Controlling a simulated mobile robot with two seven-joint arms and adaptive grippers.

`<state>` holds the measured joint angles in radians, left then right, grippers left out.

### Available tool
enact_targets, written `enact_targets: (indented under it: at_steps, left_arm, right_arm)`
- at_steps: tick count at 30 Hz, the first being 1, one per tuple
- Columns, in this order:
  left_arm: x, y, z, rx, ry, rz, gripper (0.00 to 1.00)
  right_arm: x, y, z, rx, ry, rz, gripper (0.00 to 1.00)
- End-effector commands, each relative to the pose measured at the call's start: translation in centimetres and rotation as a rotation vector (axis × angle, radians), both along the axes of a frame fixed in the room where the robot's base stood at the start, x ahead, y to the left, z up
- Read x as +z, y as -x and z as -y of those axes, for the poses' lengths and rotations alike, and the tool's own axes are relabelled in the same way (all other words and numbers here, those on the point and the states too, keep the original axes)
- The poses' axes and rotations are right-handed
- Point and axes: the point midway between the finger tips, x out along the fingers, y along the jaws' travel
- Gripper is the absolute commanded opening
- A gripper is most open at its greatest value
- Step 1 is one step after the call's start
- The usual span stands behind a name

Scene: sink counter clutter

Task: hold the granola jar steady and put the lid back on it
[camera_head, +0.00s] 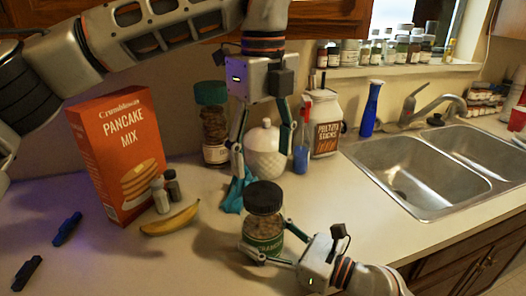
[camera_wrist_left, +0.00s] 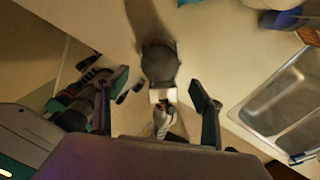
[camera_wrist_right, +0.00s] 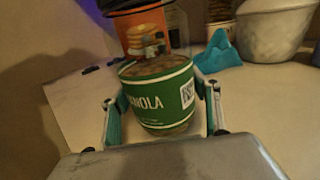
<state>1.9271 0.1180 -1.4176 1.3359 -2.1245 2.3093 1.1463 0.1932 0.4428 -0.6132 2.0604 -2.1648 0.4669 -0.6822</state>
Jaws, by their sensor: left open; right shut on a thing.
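The granola jar (camera_head: 263,241), with a green label, stands upright on the counter near the front. The black lid (camera_head: 263,198) sits at its top; how firmly it is seated I cannot tell. My right gripper (camera_head: 265,245) is shut around the jar's lower part; the right wrist view shows the label (camera_wrist_right: 160,100) between its fingers. My left gripper (camera_head: 261,160) points down above the lid, open and empty. In the left wrist view the round lid top (camera_wrist_left: 158,62) lies between and beyond the open fingers. In the right wrist view only the lid's lower edge (camera_wrist_right: 125,6) shows.
A pancake mix box (camera_head: 118,150), two small shakers and a banana (camera_head: 170,219) stand or lie left. A blue cloth (camera_head: 234,196), a white pot (camera_head: 265,150) and a dark-lidded jar (camera_head: 213,120) are behind. The sink (camera_head: 420,170) is right.

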Motion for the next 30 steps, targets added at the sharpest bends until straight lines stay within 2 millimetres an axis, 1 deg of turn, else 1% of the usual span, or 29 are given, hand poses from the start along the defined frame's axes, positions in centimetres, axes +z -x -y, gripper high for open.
enact_targets:
  at_steps: [5, 8, 11, 21, 25, 30]
  left_arm:
    - [0.0, 0.0, 0.0, -0.002, 0.000, 0.000, 0.68]
    - [-0.4, 0.0, 0.0, -0.003, -0.001, -0.001, 0.68]
    - [-1.3, 0.0, 0.0, -0.004, -0.001, -0.003, 0.68]
    - [-6.2, 0.0, 0.0, -0.005, 0.000, -0.004, 0.68]
    - [-7.4, 0.0, 0.0, -0.004, 0.001, -0.002, 0.68]
    - [-8.0, 0.0, 0.0, -0.003, 0.001, 0.001, 0.68]
  right_arm:
    - [0.0, 0.0, 0.0, 0.001, -0.001, -0.001, 0.01]
    - [0.0, 0.0, 0.0, 0.001, -0.001, -0.001, 0.01]
    - [0.0, 0.0, 0.0, 0.001, -0.001, -0.001, 0.01]
    - [0.0, 0.0, 0.0, 0.001, -0.001, -0.001, 0.01]
    - [0.0, 0.0, 0.0, 0.000, -0.001, -0.001, 0.01]
    - [0.0, 0.0, 0.0, 0.000, -0.001, -0.001, 0.01]
